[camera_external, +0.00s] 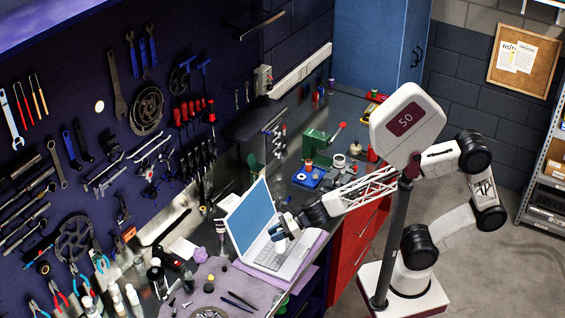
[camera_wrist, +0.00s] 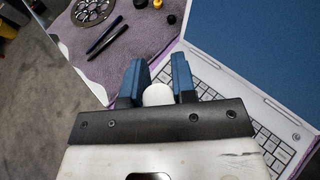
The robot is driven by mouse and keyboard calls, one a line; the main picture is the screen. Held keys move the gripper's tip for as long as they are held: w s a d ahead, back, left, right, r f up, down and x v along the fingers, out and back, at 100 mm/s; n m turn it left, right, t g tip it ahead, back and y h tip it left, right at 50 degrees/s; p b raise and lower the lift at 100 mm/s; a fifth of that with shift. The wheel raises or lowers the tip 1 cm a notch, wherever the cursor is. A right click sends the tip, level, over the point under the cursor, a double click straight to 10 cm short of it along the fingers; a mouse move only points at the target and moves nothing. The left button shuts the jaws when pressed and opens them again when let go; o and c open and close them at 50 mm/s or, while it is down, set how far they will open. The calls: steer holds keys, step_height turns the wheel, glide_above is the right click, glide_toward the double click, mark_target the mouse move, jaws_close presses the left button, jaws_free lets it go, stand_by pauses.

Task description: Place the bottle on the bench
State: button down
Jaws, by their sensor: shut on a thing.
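My gripper (camera_wrist: 159,82) has blue fingers shut on a small white rounded thing (camera_wrist: 157,96), which looks like part of the bottle. Most of it is hidden by the gripper body, so its full shape cannot be told. The bench (camera_external: 287,188) runs along the tool wall. Whether the held thing touches anything below cannot be told.
The open laptop (camera_external: 252,217) stands on a purple cloth (camera_external: 208,270). Pens (camera_wrist: 105,34) and a chainring (camera_wrist: 92,10) lie beside it. Small white bottles (camera_external: 132,295) stand at the lower left.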

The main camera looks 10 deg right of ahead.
steer(key=s+d+f+n+g, duration=0.1)
steer(key=s+f+g, duration=0.1)
steer(key=s, duration=0.6)
steer(key=shift+s+f+n, duration=0.2)
steer(key=shift+f+n, duration=0.05)
steer(key=shift+n, duration=0.15)
steer(key=a+f, duration=0.1)
steer(key=a, duration=1.3)
steer(key=shift+w+a+f, duration=0.2)
steer(key=shift+w+a, duration=0.05)
steer(key=shift+w, duration=0.05)
steer(key=shift+a, duration=0.1)
steer(key=shift+a+f, duration=0.3)
steer(key=shift+f, duration=0.55)
steer(key=shift+a+f, duration=0.25)
steer(key=shift+f, duration=0.55)
